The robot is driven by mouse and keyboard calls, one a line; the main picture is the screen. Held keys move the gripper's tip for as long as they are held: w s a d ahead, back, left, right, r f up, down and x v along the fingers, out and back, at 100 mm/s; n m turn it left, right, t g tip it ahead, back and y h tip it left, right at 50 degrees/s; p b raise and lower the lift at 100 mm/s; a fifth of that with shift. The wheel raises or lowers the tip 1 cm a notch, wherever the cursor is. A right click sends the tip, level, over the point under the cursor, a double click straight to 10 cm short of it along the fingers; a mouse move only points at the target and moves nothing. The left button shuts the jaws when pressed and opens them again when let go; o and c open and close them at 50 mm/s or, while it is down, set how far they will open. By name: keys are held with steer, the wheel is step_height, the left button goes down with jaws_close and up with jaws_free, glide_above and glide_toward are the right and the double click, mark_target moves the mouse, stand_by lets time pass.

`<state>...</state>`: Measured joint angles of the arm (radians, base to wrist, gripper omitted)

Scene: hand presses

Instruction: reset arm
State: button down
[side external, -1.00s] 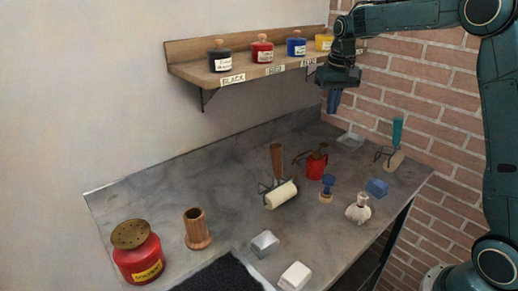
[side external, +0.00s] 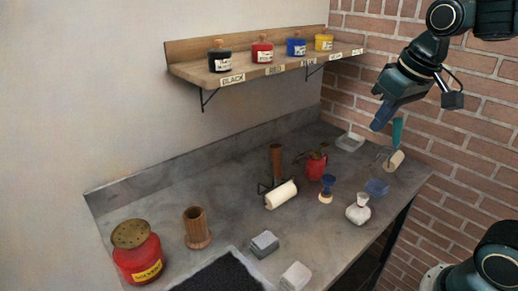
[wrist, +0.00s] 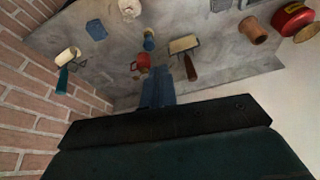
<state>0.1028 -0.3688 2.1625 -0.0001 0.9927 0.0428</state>
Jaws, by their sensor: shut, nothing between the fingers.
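My gripper (side external: 382,117) is shut and empty, raised in the air above the right end of the bench, in front of the brick wall. In the wrist view its blue fingers (wrist: 158,88) are together with nothing between them. Below it on the bench (side external: 150,205) stand a teal-handled roller (side external: 396,158), a clear dish (side external: 350,141) and a blue block (side external: 377,187). The gripper looks apart from all of them, though its tip overlaps the view close to the teal handle.
A wooden shelf (side external: 240,80) on the left wall holds several ink jars. The bench also holds a wooden-handled roller (side external: 281,195), a small red can (side external: 315,168), a blue-topped stamp (side external: 327,187), a white pouch (side external: 358,212), a wooden cup (side external: 196,228) and a red solvent can (side external: 138,258).

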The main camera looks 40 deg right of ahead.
steer(key=s+a+f+n+t, duration=0.1)
steer(key=s+f, duration=0.3)
steer(key=s, duration=0.5)
steer(key=shift+s+a+n+t, duration=0.3)
steer(key=shift+s+a, duration=0.05)
steer(key=shift+a, duration=0.55)
